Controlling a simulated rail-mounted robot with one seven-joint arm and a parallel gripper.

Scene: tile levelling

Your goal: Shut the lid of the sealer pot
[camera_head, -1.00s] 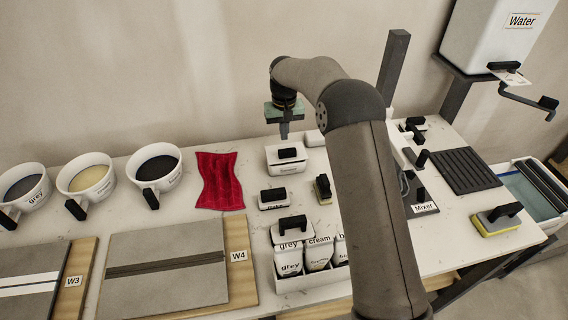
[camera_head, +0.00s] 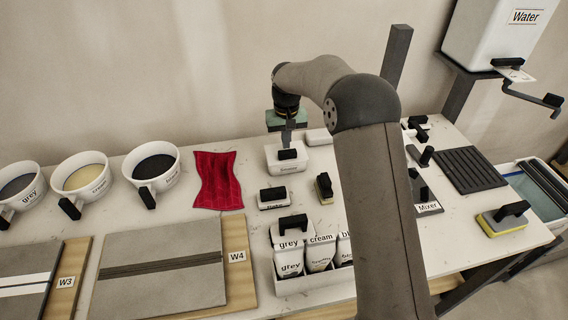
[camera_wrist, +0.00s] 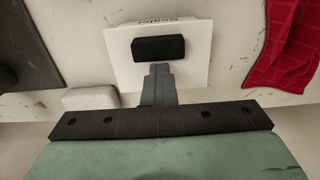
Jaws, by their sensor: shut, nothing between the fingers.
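The sealer pot (camera_head: 287,169) is a small white box on the table, below my gripper in the head view. Its white lid (camera_wrist: 195,72) with a black handle (camera_wrist: 158,48) covers the top. The lid looks down on the pot, with no clear gap at the front; the back edge is hard to see. My gripper (camera_head: 287,143) is shut and empty. In the wrist view, the closed fingertips (camera_wrist: 159,68) are at the lid, close beside the handle. Whether they touch it is not clear.
A red cloth (camera_head: 218,181) lies left of the pot. A small white block (camera_head: 318,137) is just behind it to the right. A black-handled block (camera_head: 272,198), a sponge tool (camera_head: 324,188) and a bottle caddy (camera_head: 312,284) stand in front.

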